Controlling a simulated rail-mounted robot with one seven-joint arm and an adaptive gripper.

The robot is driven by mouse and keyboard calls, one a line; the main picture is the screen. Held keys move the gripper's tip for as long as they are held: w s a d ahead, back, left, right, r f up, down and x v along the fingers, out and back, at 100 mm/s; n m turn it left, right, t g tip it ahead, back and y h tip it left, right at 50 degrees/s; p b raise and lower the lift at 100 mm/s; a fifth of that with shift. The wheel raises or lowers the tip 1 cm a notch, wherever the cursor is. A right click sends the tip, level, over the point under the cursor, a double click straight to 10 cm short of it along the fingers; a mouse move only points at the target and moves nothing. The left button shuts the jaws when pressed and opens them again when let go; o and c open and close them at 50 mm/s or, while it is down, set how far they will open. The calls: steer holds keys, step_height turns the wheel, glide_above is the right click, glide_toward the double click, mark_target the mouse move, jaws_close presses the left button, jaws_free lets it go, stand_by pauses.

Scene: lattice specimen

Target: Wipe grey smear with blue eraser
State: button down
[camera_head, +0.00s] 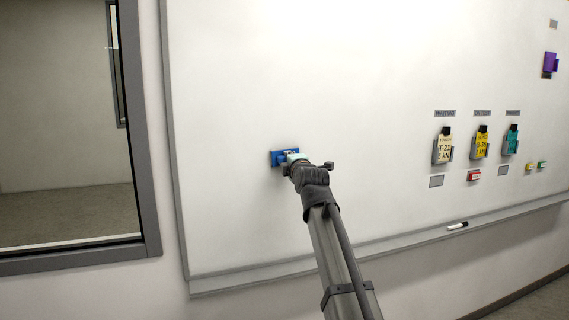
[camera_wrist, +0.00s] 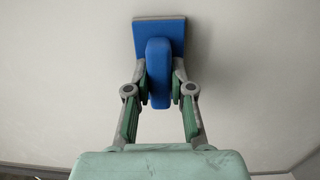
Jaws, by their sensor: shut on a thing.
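The blue eraser (camera_wrist: 160,38) is a flat blue block with a grey edge and a raised blue grip. My gripper (camera_wrist: 159,85) is shut on that grip, one finger on each side. In the head view the eraser (camera_head: 279,158) is at or against the whiteboard (camera_head: 240,90), left of the board's middle, with my gripper (camera_head: 291,160) just behind it. I cannot tell whether its face touches the board. No grey smear can be made out on the visible board; the area behind the eraser and my arm is hidden.
Tag holders with a cream tag (camera_head: 444,149), a yellow tag (camera_head: 481,143) and a teal tag (camera_head: 511,140) hang on the right. A purple object (camera_head: 550,62) is at upper right. A marker (camera_head: 457,226) lies on the tray ledge (camera_head: 400,240). A dark-framed window (camera_head: 145,140) is left.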

steer(key=shift+w+d+b, duration=0.25)
steer(key=shift+d, duration=0.25)
steer(key=shift+w+d+b, duration=0.25)
steer(key=shift+d, duration=0.2)
steer(key=d+b, duration=0.1)
steer(key=d, duration=0.1)
steer(key=w+d+b, duration=0.1)
steer(key=d+b, duration=0.1)
steer(key=w+d+b, duration=0.1)
steer(key=d+b, duration=0.1)
steer(key=shift+w+d, duration=0.15)
steer(key=shift+d, duration=0.15)
steer(key=shift+w+d+f+b, duration=0.1)
steer(key=shift+w+d+b, duration=0.15)
steer(key=shift+d+b, duration=0.35)
steer(key=shift+w+d+f+b, duration=0.1)
steer(key=shift+w+d+b, duration=0.15)
steer(key=shift+d+b, duration=0.25)
steer(key=shift+w+d+r+b, duration=0.15)
steer(key=shift+d+b, duration=0.25)
steer(key=shift+b, duration=0.25)
